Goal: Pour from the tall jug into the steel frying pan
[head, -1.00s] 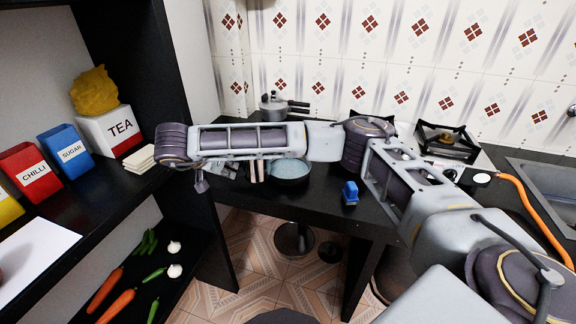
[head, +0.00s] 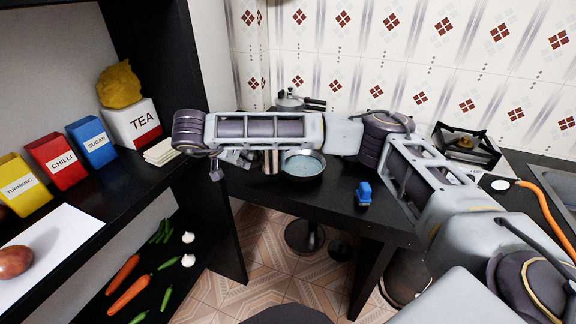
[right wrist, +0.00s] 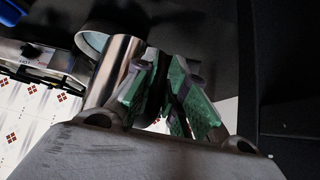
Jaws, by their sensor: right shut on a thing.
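The tall steel jug (head: 271,162) stands out below my right forearm in the head view, its upper part hidden by the arm. Its shiny side also shows in the right wrist view (right wrist: 114,72). My right gripper (head: 242,158) is left of the jug and shut on it, apparently by the handle; the exact grip is dark. Its green fingers show in the right wrist view (right wrist: 160,92). The round pan (head: 303,168), with a pale blue inside, is just right of the jug on the black counter. Its rim partly shows beyond the jug in the right wrist view (right wrist: 91,41). My left gripper is not in view.
A blue object (head: 363,193) lies near the counter's front edge. A lidded pot (head: 290,102) stands at the back. A gas stove (head: 466,146) is at the right. The shelf at left holds a tea box (head: 133,124) and several spice boxes.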

